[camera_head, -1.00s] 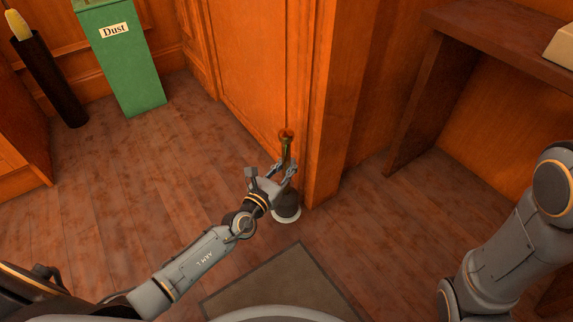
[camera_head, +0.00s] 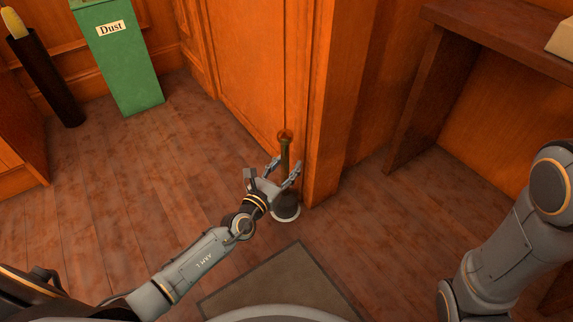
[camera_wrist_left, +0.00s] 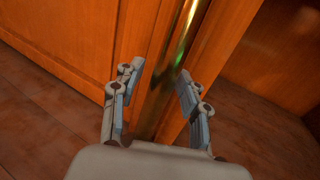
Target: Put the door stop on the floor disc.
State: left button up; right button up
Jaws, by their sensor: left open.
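The door stop (camera_head: 285,150) is a tall brass post with a flared top and a dark, heavy base. It stands upright by the wooden door edge. The pale floor disc (camera_head: 286,219) shows as a rim beneath the base, which covers most of it. My left gripper (camera_head: 287,163) is open at the post, with its fingers spread on either side. In the left wrist view the shiny post (camera_wrist_left: 182,45) rises between the open fingers, with a gap visible beside them. My right gripper is out of view.
A wooden door and jamb (camera_head: 322,120) stand close behind the post. A green dust bin (camera_head: 125,60) and a dark cylinder (camera_head: 45,75) stand at upper left. A dark wooden table (camera_head: 480,35) is at right. A mat (camera_head: 280,285) lies in front. The left floor is clear.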

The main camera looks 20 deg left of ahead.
pick_arm(q)
jog(key=shift+r, duration=0.1)
jog(key=shift+r+p, duration=0.25)
jog(key=shift+p, duration=0.15)
jog(key=p+v, duration=0.3)
jog(key=v, duration=0.9)
jog(key=shift+f, duration=0.25)
jog(key=shift+d+r, duration=0.1)
